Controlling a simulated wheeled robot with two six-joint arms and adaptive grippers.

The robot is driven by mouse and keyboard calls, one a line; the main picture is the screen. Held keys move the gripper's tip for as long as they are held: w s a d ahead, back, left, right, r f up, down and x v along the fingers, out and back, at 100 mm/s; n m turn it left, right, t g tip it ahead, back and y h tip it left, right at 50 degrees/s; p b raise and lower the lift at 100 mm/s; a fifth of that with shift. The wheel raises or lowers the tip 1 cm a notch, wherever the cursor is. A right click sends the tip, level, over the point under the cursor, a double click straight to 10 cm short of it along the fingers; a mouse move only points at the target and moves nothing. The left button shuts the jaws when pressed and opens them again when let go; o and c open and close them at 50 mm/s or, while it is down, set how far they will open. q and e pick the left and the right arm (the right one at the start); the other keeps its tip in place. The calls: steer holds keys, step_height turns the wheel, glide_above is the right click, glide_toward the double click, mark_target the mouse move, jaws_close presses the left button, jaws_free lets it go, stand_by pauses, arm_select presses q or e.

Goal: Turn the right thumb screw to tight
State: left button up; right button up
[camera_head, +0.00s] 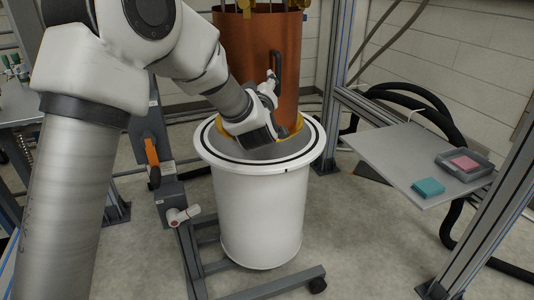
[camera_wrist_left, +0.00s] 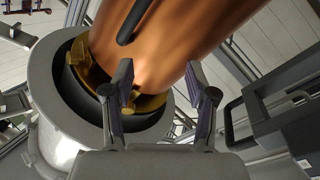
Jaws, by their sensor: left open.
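In the left wrist view the gold ring (camera_wrist_left: 88,72) shows left of and between my fingers. My left gripper (camera_wrist_left: 163,82) is open and empty, its two fingers spread in front of the copper can (camera_wrist_left: 185,35). In the head view my left wrist hangs over the vessel's rim and hides part of the ring. My right gripper is in neither view.
A shelf (camera_head: 388,162) at the right holds a teal block (camera_head: 428,187) and a grey tray (camera_head: 480,172) with a pink block (camera_head: 464,163). Metal frame posts stand beside it. An orange-handled lever (camera_head: 151,152) is left of the vessel.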

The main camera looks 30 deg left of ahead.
arm_select(q)
step_height(320, 180, down, 17)
steer(key=s+d+m+g+h+b, duration=0.1)
steer(key=d+m+g+h+b, duration=0.1)
steer(key=m+b, duration=0.1)
steer(key=shift+d+f+h, duration=0.15)
steer(key=shift+d+h, duration=0.15)
